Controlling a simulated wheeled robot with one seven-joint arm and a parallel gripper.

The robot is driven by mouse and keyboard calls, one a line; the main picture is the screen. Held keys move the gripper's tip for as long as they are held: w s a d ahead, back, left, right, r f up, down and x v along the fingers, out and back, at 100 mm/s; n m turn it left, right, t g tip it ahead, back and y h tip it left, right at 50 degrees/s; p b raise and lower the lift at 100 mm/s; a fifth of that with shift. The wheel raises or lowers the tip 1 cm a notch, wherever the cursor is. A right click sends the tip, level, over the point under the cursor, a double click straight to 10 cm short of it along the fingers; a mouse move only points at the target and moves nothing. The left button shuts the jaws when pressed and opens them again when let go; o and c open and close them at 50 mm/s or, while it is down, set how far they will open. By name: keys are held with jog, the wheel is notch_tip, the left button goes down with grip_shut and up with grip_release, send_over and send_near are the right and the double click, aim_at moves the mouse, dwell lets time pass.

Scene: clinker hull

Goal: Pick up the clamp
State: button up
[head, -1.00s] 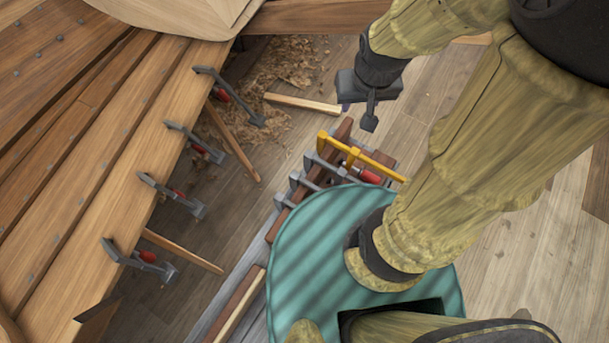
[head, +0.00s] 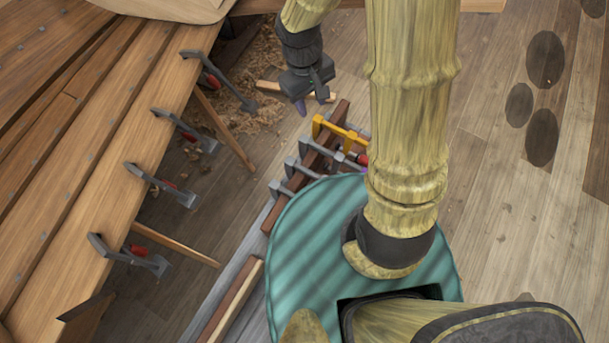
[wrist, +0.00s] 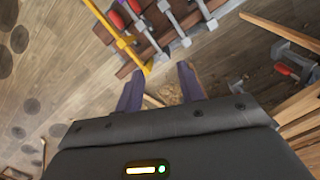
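A yellow clamp (head: 340,128) with a red handle lies across a dark wooden rack beside several grey clamps (head: 300,172). The yellow clamp also shows in the wrist view (wrist: 119,38), running from the top left toward the fingertips. My gripper (head: 310,104) hangs just up and left of its left end in the head view. In the wrist view the two fingers (wrist: 160,70) are apart with nothing held between them. The clamp's near end appears between and beyond the fingertips; I see no contact. My arm hides the clamp's right end in the head view.
The planked hull (head: 100,130) fills the left, with several grey clamps along its edge (head: 160,185). Wooden props (head: 225,130) lean under it. Wood shavings (head: 262,65) and a loose wood strip (head: 270,87) lie on the floor. Open floor (head: 510,220) is at the right.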

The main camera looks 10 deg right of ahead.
jog(key=a+f+n+g+h+b, duration=0.1)
jog(key=a+f+n+h+b, duration=0.1)
jog(key=a+f, duration=0.6)
notch_tip(320, 180, down, 5)
jog(key=n+b, duration=0.1)
jog(key=n, duration=0.1)
jog(key=shift+w+n+g, duration=0.35)
jog(key=shift+n+g, duration=0.05)
send_over(304, 169)
jog(key=w+a, duration=0.2)
notch_tip(304, 169, down, 11)
jog(key=shift+f+b, duration=0.15)
jog(key=shift+b, duration=0.3)
jog(key=shift+s+f, duration=0.1)
jog(key=x, duration=0.5)
jog(key=shift+s+d, duration=0.1)
jog(key=shift+d, duration=0.05)
